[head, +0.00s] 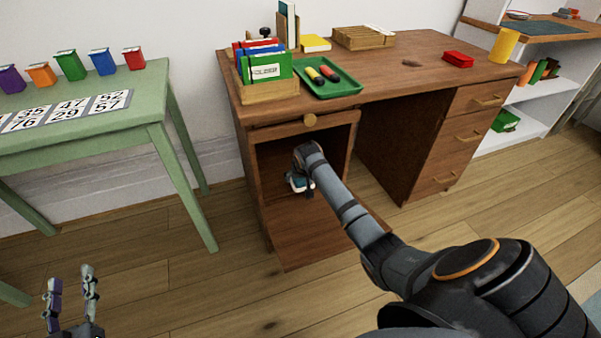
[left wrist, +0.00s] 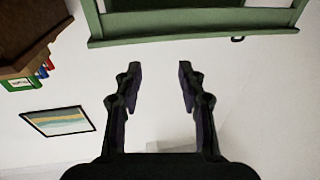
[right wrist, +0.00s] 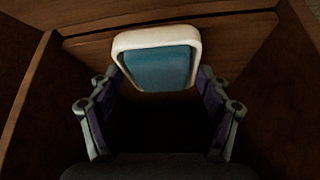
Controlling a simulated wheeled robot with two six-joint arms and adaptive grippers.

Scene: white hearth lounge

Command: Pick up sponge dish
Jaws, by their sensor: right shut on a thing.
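The sponge dish (right wrist: 117,42) is a white, rounded tray with a blue-teal sponge (right wrist: 160,68) in it. My right gripper (right wrist: 160,85) is shut on the sponge dish, with a finger at each side of it. In the head view, my right gripper (head: 303,180) reaches into the open lower compartment of the wooden desk, and the dish (head: 296,186) shows partly behind my arm. My left gripper (head: 70,285) is open and empty at the lower left, away from the desk. Its two fingers stand apart in the left wrist view (left wrist: 158,75).
The desk's cabinet door (head: 300,240) is folded down in front of the compartment (head: 275,165), whose walls lie close around my right gripper. A green table (head: 150,105) stands at the left. The desktop (head: 400,80) holds a green tray (head: 345,90) and a book box (head: 265,95).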

